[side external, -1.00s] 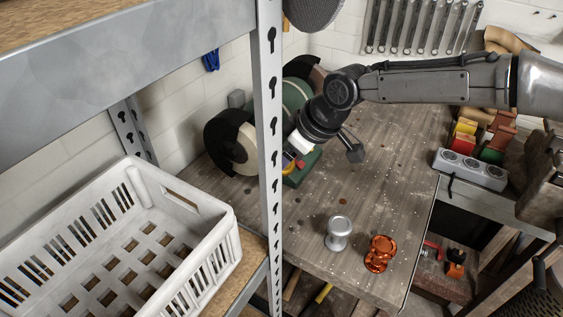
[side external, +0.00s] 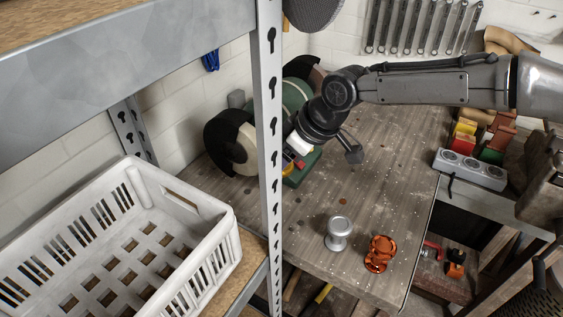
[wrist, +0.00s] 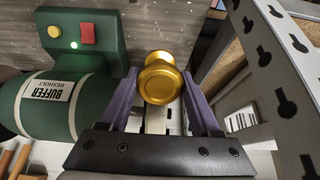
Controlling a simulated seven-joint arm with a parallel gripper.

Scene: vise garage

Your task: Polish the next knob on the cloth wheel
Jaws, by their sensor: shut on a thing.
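My gripper (wrist: 160,98) is shut on a gold knob (wrist: 163,80), held between its purple fingers in the wrist view. The green buffer (wrist: 62,108) is just left of the gripper there, with a yellow button, a red button and a lit green lamp. In the side view, the gripper is beside the buffer (side external: 294,93), partly hidden by the shelf post. A cream wheel (side external: 237,157) sits in a black guard at the buffer's left end. Whether the knob touches a wheel cannot be seen.
The metal shelf post (side external: 270,130) stands in front of the buffer, and is close on the right in the wrist view. A white crate (side external: 150,225) is at left. A grey power strip (side external: 470,169) lies at right. The bench (side external: 385,165) middle is clear.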

